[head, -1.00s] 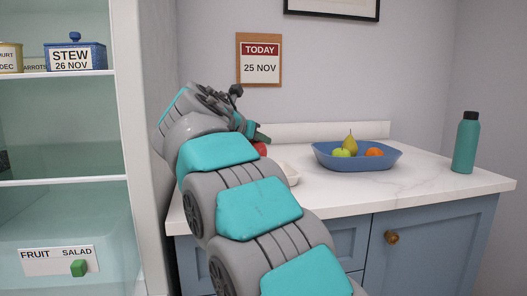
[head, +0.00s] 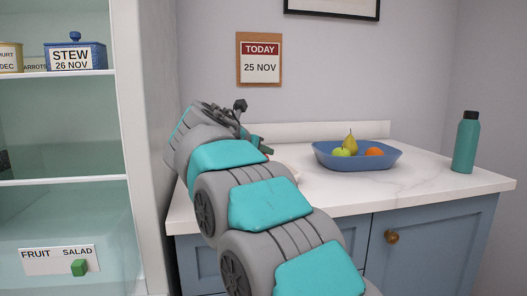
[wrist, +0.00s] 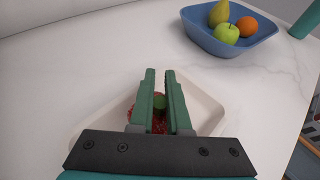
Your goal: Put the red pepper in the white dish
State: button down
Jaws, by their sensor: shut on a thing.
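The red pepper (wrist: 160,122) with its green stem shows between the green fingers of my gripper (wrist: 160,76) in the wrist view. My gripper is shut on it. The pale white dish (wrist: 207,108) lies under the gripper, with its rim showing on both sides of the pepper. I cannot tell whether the pepper touches the dish floor. In the head view my arm hides the pepper and nearly all of the dish; my gripper (head: 258,143) is partly seen above the counter's left part.
A blue bowl (head: 330,163) with a pear, a green apple and an orange stands behind and right of the dish. A teal bottle (head: 466,145) stands at the counter's right end. Shelves with jars are at the left. The front right of the counter (head: 420,182) is clear.

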jog(key=c, duration=0.9)
grip_release()
jog(key=shift+f, duration=0.15)
jog(key=v, duration=1.2)
jog(key=shift+r, duration=0.2)
